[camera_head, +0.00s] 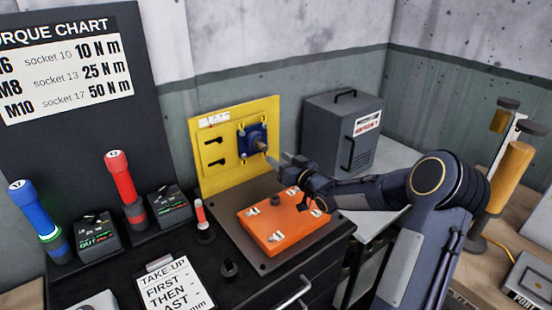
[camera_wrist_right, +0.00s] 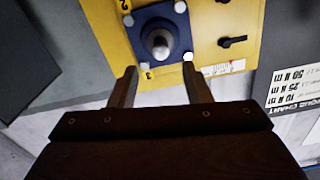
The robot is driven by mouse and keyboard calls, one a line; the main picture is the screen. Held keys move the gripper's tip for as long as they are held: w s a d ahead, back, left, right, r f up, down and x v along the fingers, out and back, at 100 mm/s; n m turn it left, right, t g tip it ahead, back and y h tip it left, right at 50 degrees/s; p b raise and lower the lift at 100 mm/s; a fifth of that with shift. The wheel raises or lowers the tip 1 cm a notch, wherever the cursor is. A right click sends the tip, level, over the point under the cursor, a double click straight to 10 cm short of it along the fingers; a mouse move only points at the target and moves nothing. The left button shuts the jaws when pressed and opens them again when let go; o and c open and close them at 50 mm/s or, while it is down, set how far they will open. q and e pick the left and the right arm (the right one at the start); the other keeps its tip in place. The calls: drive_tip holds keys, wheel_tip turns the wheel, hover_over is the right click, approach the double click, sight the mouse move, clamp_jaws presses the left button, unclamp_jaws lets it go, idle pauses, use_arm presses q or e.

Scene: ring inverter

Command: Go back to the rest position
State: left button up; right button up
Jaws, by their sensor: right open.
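My right gripper (camera_head: 277,162) reaches in from the right, above the orange box, with its fingers toward the yellow panel (camera_head: 210,177). In the right wrist view the two fingers (camera_wrist_right: 161,84) are apart with nothing between them. Just past the fingertips is a blue square mount (camera_wrist_right: 155,22) with a rounded grey knob (camera_wrist_right: 158,44), fixed to the yellow panel. I cannot tell whether a fingertip touches the knob. The orange box (camera_head: 270,238) lies on a dark plate below my right gripper. My left gripper is not in view.
A grey cabinet (camera_head: 340,128) stands behind my right arm. Blue (camera_head: 36,210) and red (camera_head: 122,180) cylindrical tools stand at the left by the torque chart (camera_head: 68,68). Tall yellow-brown cylinders (camera_head: 508,178) stand at the right.

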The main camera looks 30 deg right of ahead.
drive_tip(key=s+a+r+g+h, duration=0.25)
drive_tip(key=s+a+g, duration=0.45)
drive_tip(key=s, duration=0.4)
drive_tip(key=s+a+f+g+y, duration=0.2)
drive_tip(key=s+a, duration=0.5)
drive_tip(key=s, duration=0.6)
drive_tip(key=s+a+f+g+y, duration=0.2)
drive_tip(key=s+a, duration=0.5)
drive_tip(key=s, duration=0.6)
drive_tip(key=shift+a+f+m+g+y, duration=0.2)
drive_tip(key=shift+f+m+g+y, duration=0.25)
drive_tip(key=shift+g, duration=0.25)
